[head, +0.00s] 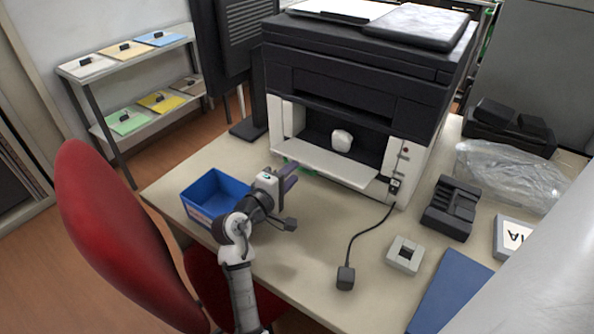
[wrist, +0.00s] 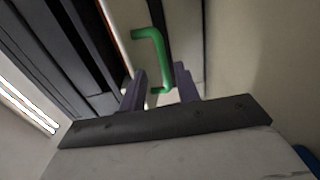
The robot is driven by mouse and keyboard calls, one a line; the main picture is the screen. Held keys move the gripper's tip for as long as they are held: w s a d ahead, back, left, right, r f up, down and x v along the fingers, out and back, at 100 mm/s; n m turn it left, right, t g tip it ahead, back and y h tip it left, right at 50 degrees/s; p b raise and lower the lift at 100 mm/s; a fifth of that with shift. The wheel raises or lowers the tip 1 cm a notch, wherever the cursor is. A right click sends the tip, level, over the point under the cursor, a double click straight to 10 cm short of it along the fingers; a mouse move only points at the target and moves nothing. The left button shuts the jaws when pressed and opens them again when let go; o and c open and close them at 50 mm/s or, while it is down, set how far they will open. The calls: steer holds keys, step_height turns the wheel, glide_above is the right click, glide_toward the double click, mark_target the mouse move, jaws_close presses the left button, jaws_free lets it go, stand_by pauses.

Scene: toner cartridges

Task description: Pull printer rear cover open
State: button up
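The printer (head: 365,75), black above and white below, stands on the desk. A white panel (head: 330,165) juts out flat below its dark opening. A bit of green shows at the panel's left end, mostly behind my gripper (head: 291,178). In the wrist view a green bar handle (wrist: 160,48) sits on a pale printer face. My gripper (wrist: 159,72) is open there, its two purple fingers apart. The handle's lower end appears between the fingertips, with gaps on both sides. I cannot tell which cover the handle belongs to.
A blue bin (head: 214,190) stands left of my arm. A black adapter (head: 346,277) on a cable, a grey block (head: 405,254) and a black holder (head: 451,208) lie on the right. A white lump (head: 342,140) sits in the printer opening. A red chair (head: 120,235) is at left.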

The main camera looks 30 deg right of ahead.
steer(key=b+v, duration=0.1)
steer(key=v, duration=0.7)
steer(key=shift+s, duration=0.15)
steer(key=shift+a+r, duration=0.1)
steer(key=shift+a, duration=0.05)
